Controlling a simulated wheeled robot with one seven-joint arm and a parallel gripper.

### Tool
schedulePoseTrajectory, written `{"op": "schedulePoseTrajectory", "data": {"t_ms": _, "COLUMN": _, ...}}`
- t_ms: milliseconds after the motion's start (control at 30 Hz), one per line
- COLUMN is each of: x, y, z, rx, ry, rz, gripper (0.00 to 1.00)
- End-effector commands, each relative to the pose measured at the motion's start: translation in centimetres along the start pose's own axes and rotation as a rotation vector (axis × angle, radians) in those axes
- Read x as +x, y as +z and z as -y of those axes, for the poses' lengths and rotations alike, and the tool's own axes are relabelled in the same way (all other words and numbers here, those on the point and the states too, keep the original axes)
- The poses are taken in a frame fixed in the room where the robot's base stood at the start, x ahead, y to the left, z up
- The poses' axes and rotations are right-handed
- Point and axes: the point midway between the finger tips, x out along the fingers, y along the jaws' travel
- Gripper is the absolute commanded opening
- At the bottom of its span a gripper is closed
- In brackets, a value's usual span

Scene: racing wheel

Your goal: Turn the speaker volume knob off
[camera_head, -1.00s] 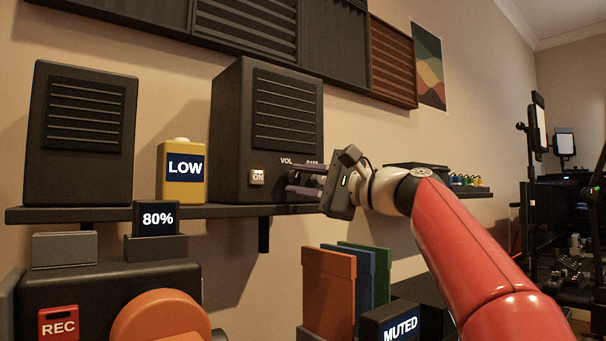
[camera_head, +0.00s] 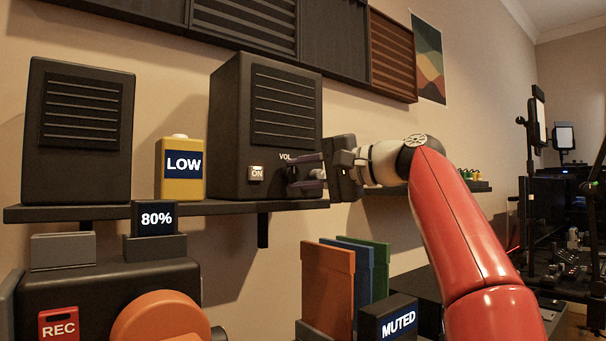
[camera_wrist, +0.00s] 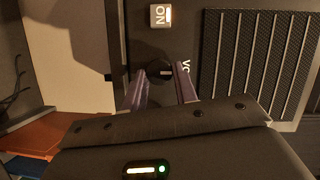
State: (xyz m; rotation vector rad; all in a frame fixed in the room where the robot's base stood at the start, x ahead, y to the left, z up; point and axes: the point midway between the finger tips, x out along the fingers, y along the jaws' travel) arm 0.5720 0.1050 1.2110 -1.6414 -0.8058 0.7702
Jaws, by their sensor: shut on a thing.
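The black right-hand speaker (camera_head: 235,125) stands on the wall shelf, with a grille, a white ON switch (camera_head: 256,173) and a VOL label (camera_head: 285,156) on its front. The volume knob (camera_wrist: 158,70) is small, round and dark, with a pale mark, beside the VOL label in the wrist view. My gripper (camera_head: 303,174) is at the speaker's front, its purple-grey fingers on both sides of the knob and shut on it. The fingertips also show in the wrist view (camera_wrist: 160,86). My gripper hides the lower right of the speaker front in the head view.
A yellow box reading LOW (camera_head: 181,170) and a second speaker (camera_head: 78,130) stand left on the shelf (camera_head: 110,212). Below are orange, blue and green panels (camera_head: 327,285) and a MUTED box (camera_head: 388,318).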

Motion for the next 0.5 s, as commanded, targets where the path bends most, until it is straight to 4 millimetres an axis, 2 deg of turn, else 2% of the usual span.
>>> {"op": "schedulePoseTrajectory", "data": {"t_ms": 367, "x": 0.05, "y": 0.05, "z": -0.20, "rx": -0.004, "ry": 0.007, "rz": 0.004, "gripper": 0.06}}
{"op": "schedulePoseTrajectory", "data": {"t_ms": 400, "x": 0.05, "y": 0.05, "z": -0.20, "rx": -0.004, "ry": 0.007, "rz": 0.004, "gripper": 0.31}}
{"op": "schedulePoseTrajectory", "data": {"t_ms": 500, "x": 0.05, "y": 0.04, "z": -0.17, "rx": -0.004, "ry": 0.006, "rz": 0.003, "gripper": 0.44}}
